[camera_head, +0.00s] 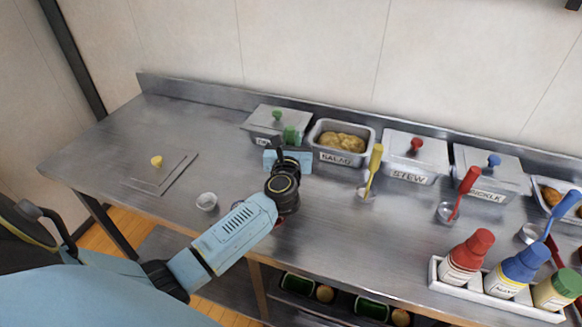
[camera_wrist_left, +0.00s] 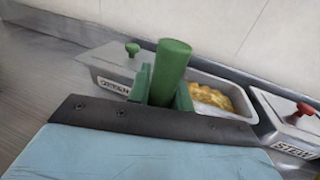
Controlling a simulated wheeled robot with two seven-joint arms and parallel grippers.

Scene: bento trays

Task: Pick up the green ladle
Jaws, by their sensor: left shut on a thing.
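The green ladle (camera_head: 291,135) stands in front of the lidded container with the green knob. Its thick green handle (camera_wrist_left: 171,68) rises upright between my left gripper's fingers in the left wrist view. My left gripper (camera_head: 288,158) is shut on this handle, with its fingertips (camera_wrist_left: 160,98) on either side of it. The ladle's bowl is hidden behind my gripper and wrist. I cannot tell whether the ladle touches the table. My right gripper is not in view.
Behind are a green-knobbed container (camera_head: 262,124), an open salad container (camera_head: 324,147) and the stew container (camera_head: 408,163). A yellow ladle (camera_head: 375,165) and red ladle (camera_head: 467,184) stand to the right. The bottle rack (camera_head: 468,292) is front right.

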